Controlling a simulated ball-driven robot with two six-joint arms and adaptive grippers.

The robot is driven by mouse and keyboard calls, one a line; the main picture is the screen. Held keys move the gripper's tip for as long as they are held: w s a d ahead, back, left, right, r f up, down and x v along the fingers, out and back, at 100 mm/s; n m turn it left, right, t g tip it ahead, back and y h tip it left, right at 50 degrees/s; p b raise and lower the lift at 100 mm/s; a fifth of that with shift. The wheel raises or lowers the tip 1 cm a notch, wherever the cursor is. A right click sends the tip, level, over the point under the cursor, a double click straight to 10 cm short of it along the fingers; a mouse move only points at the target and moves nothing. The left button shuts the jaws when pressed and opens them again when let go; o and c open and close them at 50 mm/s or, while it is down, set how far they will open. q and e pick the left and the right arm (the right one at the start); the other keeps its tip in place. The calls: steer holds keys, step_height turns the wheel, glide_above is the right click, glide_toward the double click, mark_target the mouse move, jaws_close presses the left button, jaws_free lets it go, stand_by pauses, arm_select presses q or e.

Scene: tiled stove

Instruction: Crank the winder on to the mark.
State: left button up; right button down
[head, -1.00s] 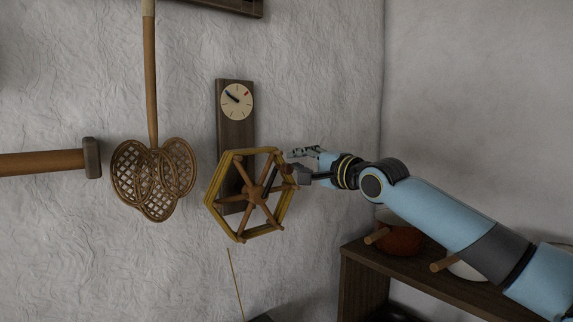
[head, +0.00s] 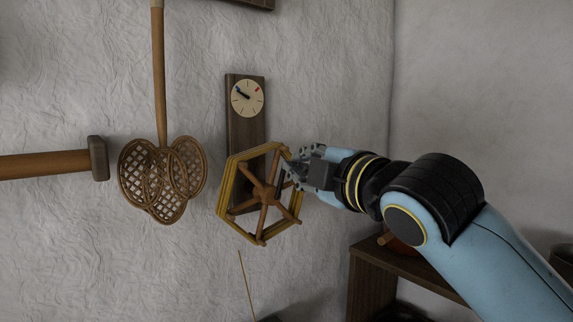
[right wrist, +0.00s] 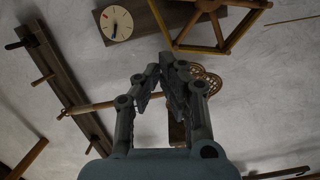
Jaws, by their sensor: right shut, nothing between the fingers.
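The winder (head: 267,195) is a yellow-brown six-sided wooden reel with spokes, mounted on a dark board on the wall. Above it is a round cream dial (head: 247,98) with a black pointer towards the upper left and a red mark at the upper right. The winder (right wrist: 218,30) and dial (right wrist: 115,24) also show in the right wrist view. My right gripper (head: 290,170) is shut and empty, in front of the winder's right rim in the head view. I cannot tell whether it touches. The crank knob is not clearly visible. My left gripper is out of view.
A dark wooden shelf (head: 372,280) stands at lower right, partly behind my right arm. The wall between beater and winder is clear.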

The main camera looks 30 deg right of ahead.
arm_select(q)
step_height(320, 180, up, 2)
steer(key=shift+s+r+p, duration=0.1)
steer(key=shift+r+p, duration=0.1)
steer(key=shift+p, duration=0.95)
arm_select(e)
steer(key=w+d+f, duration=0.2)
steer(key=w+d, duration=0.3)
steer(key=w, duration=0.5)
steer(key=shift+f, duration=0.3)
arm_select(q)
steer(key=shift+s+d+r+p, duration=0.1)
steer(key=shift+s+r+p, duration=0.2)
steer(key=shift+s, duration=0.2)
arm_select(e)
steer(key=shift+w+d+m, duration=0.15)
steer(key=shift+d+m, duration=0.05)
steer(key=shift+m, duration=0.4)
